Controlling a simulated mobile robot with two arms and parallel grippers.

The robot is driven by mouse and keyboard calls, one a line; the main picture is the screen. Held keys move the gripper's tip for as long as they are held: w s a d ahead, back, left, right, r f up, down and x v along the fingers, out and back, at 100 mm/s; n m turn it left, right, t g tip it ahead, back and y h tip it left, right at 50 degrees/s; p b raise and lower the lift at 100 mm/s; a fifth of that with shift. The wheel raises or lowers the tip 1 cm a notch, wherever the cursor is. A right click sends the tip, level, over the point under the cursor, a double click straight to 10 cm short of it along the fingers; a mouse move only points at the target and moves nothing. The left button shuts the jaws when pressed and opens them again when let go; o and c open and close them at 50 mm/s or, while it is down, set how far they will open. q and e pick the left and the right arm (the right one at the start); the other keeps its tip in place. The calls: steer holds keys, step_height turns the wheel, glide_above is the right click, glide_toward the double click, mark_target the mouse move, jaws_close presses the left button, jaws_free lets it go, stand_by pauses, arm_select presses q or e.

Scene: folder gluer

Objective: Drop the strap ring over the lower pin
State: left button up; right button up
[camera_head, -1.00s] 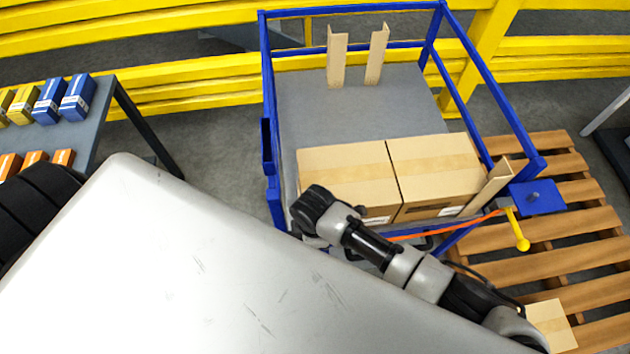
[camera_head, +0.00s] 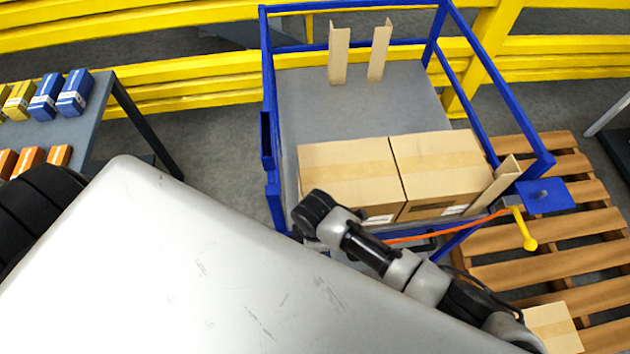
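An orange strap (camera_head: 440,232) runs along the near side of the blue cart, from behind my arm up to a yellow lever (camera_head: 525,230) at the cart's near right corner. A blue plate (camera_head: 560,196) with a small dark upright stub (camera_head: 541,195) sits beside the lever. I cannot make out a ring on the strap, and I cannot tell whether the stub is the lower pin. A grey and black arm of mine crosses in front of the cart's near edge, but its fingertips do not show. Neither gripper is in view.
The blue cart (camera_head: 268,150) holds two cartons (camera_head: 348,170) (camera_head: 436,165) and cardboard corner pieces (camera_head: 339,55). A wooden pallet (camera_head: 590,225) with a small box (camera_head: 552,328) lies at right. A table (camera_head: 100,130) with small boxes stands left. Yellow rails (camera_head: 180,70) run behind.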

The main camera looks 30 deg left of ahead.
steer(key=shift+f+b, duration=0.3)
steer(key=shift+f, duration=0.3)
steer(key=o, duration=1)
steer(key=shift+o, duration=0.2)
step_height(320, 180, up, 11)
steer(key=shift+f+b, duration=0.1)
steer(key=shift+b, duration=0.3)
